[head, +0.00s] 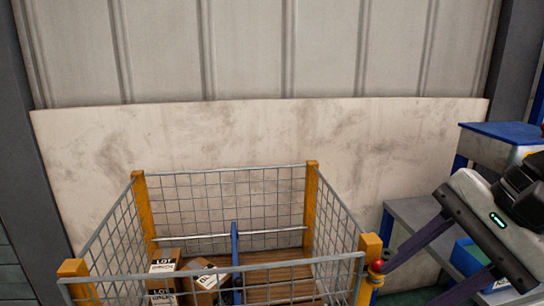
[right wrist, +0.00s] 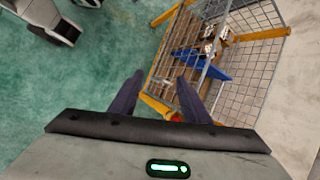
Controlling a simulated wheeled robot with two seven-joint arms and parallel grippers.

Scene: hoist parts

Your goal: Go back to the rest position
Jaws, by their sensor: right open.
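My right gripper (head: 410,287) comes in from the right of the head view, its dark fingers spread and pointing down and left. One fingertip shows close to a red knob (head: 378,266) by the front right corner of the wire cage (head: 229,172); I cannot tell whether they touch. In the right wrist view the gripper (right wrist: 160,78) is open with nothing held between its fingers. The red knob (right wrist: 176,117) shows there just past the gripper body, near the cage (right wrist: 262,92). My left gripper is in neither view.
The cage has orange posts and holds cardboard boxes (head: 163,283) and a blue bar (head: 235,255) over a wooden floor. A grey shelf (head: 415,212) with a blue bin (head: 465,255) stands at the right. A stained wall panel (head: 230,130) is behind. Green floor (right wrist: 60,90) is open beside the cage.

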